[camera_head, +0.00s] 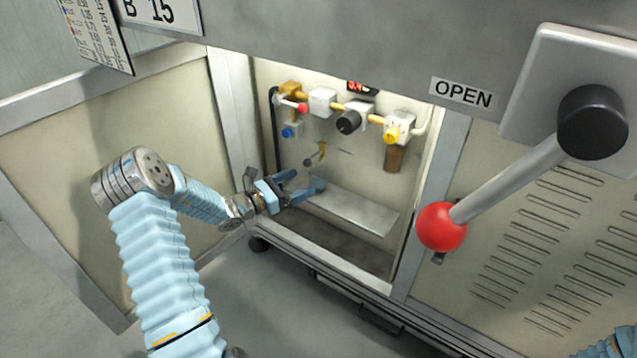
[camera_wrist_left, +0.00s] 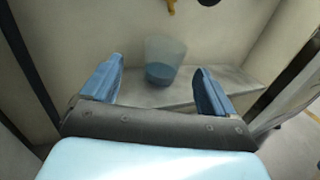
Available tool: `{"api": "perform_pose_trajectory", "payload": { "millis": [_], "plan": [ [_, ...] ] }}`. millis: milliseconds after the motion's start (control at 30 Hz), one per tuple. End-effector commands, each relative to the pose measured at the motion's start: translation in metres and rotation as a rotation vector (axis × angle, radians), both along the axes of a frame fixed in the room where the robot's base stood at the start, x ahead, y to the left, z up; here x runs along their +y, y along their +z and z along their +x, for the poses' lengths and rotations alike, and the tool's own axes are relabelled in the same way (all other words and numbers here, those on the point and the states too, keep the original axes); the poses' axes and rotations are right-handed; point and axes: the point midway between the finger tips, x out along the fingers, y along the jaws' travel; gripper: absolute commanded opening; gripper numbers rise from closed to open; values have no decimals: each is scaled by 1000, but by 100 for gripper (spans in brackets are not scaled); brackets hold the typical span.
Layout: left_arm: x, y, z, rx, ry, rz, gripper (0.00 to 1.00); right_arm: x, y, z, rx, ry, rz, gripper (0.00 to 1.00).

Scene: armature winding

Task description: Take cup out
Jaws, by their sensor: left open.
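A translucent cup (camera_wrist_left: 164,60) with blue-grey content in its lower part stands upright on the metal shelf (camera_wrist_left: 232,82) in the left wrist view. In the head view the cup (camera_head: 317,186) shows just beyond my left fingertips, at the left end of the shelf (camera_head: 360,208) inside the open cabinet. My left gripper (camera_head: 293,186) is open and reaches in through the cabinet opening. In the left wrist view its two blue fingers (camera_wrist_left: 155,85) lie to either side of the cup's line, with the cup ahead of them and apart. My right gripper is not in view.
Valves and fittings (camera_head: 348,120) are mounted on the cabinet's back wall above the shelf. The cabinet's left frame post (camera_head: 232,110) stands close to my left arm. A lever with a red ball (camera_head: 442,226) sticks out to the right of the opening. The floor in front is clear.

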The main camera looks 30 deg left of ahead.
Motion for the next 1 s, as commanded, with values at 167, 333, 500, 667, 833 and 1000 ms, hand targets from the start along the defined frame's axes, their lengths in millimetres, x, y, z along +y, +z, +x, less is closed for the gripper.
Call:
{"api": "perform_pose_trajectory", "payload": {
  "millis": [167, 333, 500, 667, 833, 1000],
  "plan": [
    [-8, 0, 11, -2, -2, -1, 88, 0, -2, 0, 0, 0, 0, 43],
    [-24, 0, 33, -1, -3, 0, 88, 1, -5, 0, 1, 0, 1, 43],
    [-30, 0, 47, 1, -1, 0, 88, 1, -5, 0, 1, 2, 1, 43],
    [-30, 0, 46, 1, -1, 0, 87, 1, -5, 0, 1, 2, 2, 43],
    [-30, 0, 46, 1, -1, 0, 61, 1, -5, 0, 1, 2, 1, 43],
    [-30, 0, 46, 1, -1, 0, 35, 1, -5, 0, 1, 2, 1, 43]
  ]
}}
